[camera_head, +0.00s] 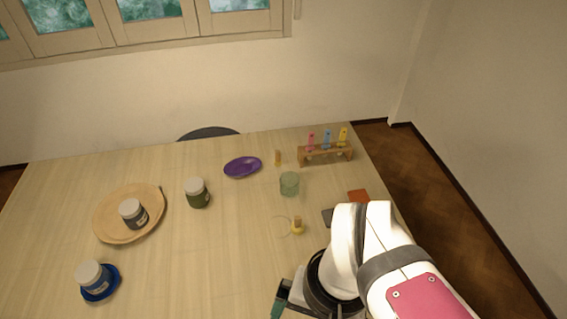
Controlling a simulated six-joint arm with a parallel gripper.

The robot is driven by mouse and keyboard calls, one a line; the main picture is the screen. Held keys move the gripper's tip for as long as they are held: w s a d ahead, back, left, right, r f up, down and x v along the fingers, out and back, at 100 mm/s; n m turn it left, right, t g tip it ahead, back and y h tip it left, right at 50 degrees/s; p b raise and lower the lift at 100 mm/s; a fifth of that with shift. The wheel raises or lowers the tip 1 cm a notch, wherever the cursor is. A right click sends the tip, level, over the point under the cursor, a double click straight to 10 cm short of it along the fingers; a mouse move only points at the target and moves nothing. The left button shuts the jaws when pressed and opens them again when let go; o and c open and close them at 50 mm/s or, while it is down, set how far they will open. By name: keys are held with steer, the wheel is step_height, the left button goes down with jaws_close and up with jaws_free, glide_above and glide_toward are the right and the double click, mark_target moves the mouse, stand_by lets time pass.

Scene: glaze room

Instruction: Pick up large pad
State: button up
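Two flat pad-like pieces lie at the right side of the table, partly behind my arm. One is dark grey (328,217) and the other is orange-red (358,195). My arm covers part of each, so I cannot tell which is larger. My gripper (282,300) is low in the picture, at the front of the table, nearer the camera than both pads and to their left. A dark green piece shows at its tip. The rest of the fingers is hidden or cut off, so I cannot tell whether it is open or holding something.
A rack (326,156) with pink, blue and yellow tubes stands at the back right. Nearby are a green glass (289,184), a small yellow-based bottle (297,226) and a purple dish (242,167). Jars, a round tray (99,221) and a blue saucer (113,287) are left. The front middle is clear.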

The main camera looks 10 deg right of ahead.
mark_target(295, 227)
steer(key=c, duration=0.3)
steer(key=w+f+n+g+h, duration=0.1)
steer(key=w+f+n+h, duration=0.2)
steer(key=w+n+h, duration=0.35)
steer(key=w+f+n+g+h, duration=0.1)
steer(key=w+f+n+h, duration=0.25)
steer(key=w+n, duration=0.45)
steer(key=w+a+f+n+t+h, duration=0.1)
steer(key=w+a+f+n+t, duration=0.1)
steer(key=a+f+n, duration=0.1)
steer(key=w+a+f+n+t+h, duration=0.1)
steer(key=w+a+f+n+t, duration=0.1)
steer(key=n, duration=0.4)
steer(key=w+a+f+n+t+h, duration=0.2)
steer(key=w+a+f+n+t, duration=0.1)
steer(key=f+n, duration=0.1)
steer(key=shift+w+a+f+n+t, duration=0.15)
steer(key=shift+a+f+n+t, duration=0.2)
steer(key=shift+f, duration=0.15)
steer(key=shift+n, duration=0.3)
steer(key=x, duration=1.5)
steer(key=shift+w+d, duration=0.2)
steer(key=shift+w, duration=0.2)
